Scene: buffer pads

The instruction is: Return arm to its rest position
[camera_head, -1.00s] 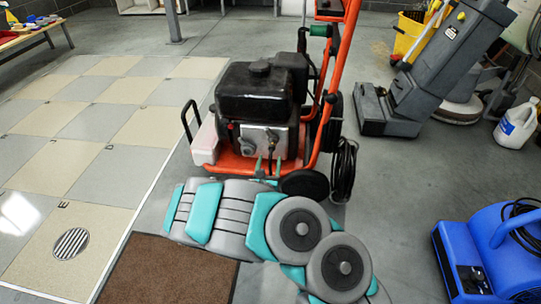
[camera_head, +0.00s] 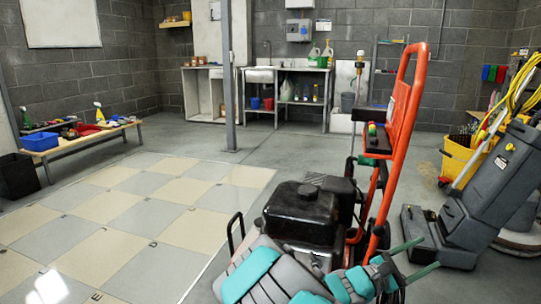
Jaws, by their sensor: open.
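My arm (camera_head: 262,275) is grey and teal and shows along the bottom of the head view, partly cut off by the lower edge. My gripper (camera_head: 431,251) is at the lower right, with two teal fingers spread apart and pointing right. It is open, and nothing shows between the fingers. In the picture it overlaps the orange-framed machine with a black engine (camera_head: 302,212); I cannot tell how near it is.
A grey floor machine (camera_head: 470,215) and a yellow bucket (camera_head: 459,160) stand at the right. A low bench (camera_head: 75,143) with bins is at the left. A metal post (camera_head: 228,90) rises mid-room. The checkered floor tiles (camera_head: 130,205) are clear.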

